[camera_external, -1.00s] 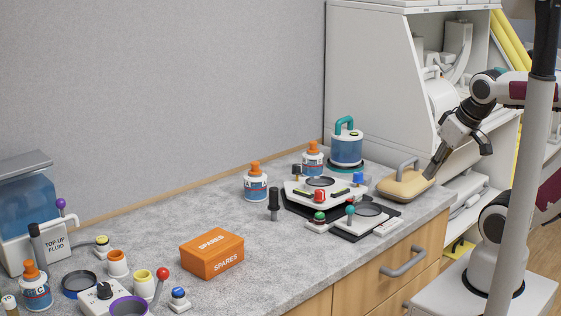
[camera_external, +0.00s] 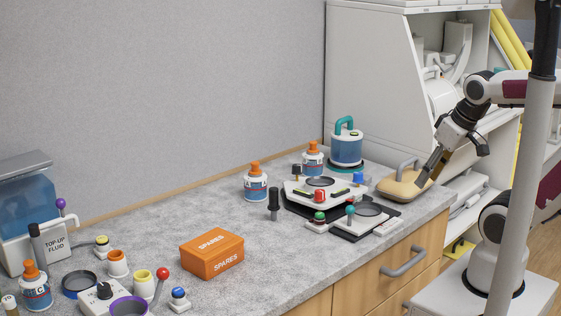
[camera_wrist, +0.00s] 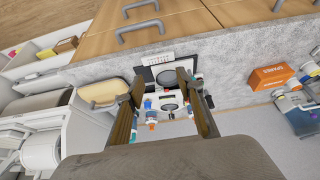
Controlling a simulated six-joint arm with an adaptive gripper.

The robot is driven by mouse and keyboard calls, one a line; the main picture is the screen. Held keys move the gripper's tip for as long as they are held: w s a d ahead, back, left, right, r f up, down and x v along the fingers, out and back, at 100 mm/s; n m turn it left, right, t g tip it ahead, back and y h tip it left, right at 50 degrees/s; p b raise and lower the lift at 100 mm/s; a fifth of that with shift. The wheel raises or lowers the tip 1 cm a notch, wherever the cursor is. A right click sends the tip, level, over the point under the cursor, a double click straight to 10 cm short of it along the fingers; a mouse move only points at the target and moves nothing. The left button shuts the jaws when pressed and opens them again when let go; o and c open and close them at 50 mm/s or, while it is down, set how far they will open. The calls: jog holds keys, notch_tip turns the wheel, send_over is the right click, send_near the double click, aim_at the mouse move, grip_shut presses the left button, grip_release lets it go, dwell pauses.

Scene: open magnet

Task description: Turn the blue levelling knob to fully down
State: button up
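The blue levelling knob (camera_external: 358,178) stands at the right corner of a white three-cornered plate (camera_external: 296,190) on the bench. In the wrist view a small blue knob (camera_wrist: 148,104) shows between my fingers, close to the left one. A red knob (camera_external: 319,195) and a black knob (camera_external: 297,170) stand at the plate's other corners. My gripper (camera_external: 428,172) is to the right of the plate, above the tan block with a grey handle. The wrist view shows its two fingers (camera_wrist: 160,76) wide apart with nothing held. The blue knob's turn position is too small to read.
The tan handled block (camera_external: 405,184) lies between my gripper and the plate. A blue jar with a teal handle (camera_external: 346,150) stands behind.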

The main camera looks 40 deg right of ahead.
jog(key=w, duration=0.1)
jog(key=n+g+h, duration=0.2)
jog(key=n+h, duration=0.2)
jog(key=n, duration=2.2)
send_near(359, 173)
jog(key=shift+w+d+f, duration=0.1)
jog(key=shift+d+f, duration=0.15)
jog(key=shift+f, duration=0.25)
jog(key=shift+y, duration=0.3)
jog(key=shift+x, duration=3.9)
jog(key=shift+c, duration=0.4)
grip_shut()
